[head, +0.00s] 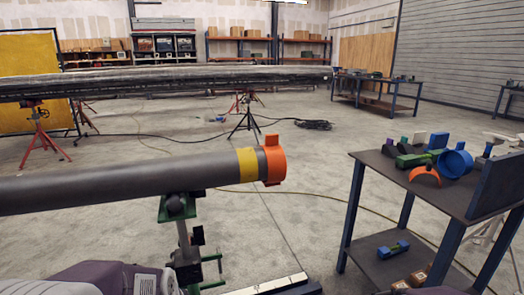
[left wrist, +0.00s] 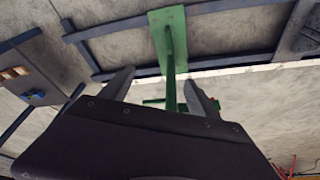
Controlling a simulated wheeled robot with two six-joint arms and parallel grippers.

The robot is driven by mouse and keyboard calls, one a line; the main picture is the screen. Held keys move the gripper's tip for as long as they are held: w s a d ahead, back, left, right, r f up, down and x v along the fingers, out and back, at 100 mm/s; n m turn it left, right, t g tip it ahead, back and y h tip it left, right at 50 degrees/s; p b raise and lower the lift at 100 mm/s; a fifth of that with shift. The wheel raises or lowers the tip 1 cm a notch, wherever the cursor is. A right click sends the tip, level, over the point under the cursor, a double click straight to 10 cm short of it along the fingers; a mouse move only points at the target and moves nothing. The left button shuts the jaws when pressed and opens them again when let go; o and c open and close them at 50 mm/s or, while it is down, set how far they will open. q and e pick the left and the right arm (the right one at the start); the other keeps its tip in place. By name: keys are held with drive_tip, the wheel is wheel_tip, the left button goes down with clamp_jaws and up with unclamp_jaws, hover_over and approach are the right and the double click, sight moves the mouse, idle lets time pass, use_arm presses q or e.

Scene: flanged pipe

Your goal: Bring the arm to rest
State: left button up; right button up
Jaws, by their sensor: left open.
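A grey pipe (head: 110,181) enters from the left in the head view. It has a yellow band (head: 247,165) and an orange collar (head: 273,163) with a tab on top at its right end. A green and dark stand (head: 178,207) is under the pipe. Purple-grey links of my arm show at the bottom left. My left gripper (left wrist: 160,73) shows in the left wrist view with its two fingers spread apart. A green upright post (left wrist: 170,80) with a green plate appears between and beyond the fingers; nothing is seen gripped. My right gripper is not seen.
A dark table (head: 390,170) at the right holds an orange arch (head: 425,174), a blue ring (head: 455,163) and other parts. A lower shelf holds a blue-green piece (head: 393,249). A long pipe on red trestles (head: 42,140) lies behind. The middle floor is mostly clear, with cables.

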use_arm(q)
drive_tip(key=s+d+f+n+g+p, duration=0.1)
drive_tip(key=s+n+g, duration=0.1)
drive_tip(key=s, duration=0.8)
wheel_tip(320, 180, up, 31)
drive_tip(key=p, duration=3.1)
drive_tip(key=shift+r+p, duration=0.15)
drive_tip(key=shift+p, duration=0.25)
drive_tip(key=shift+d, duration=0.1)
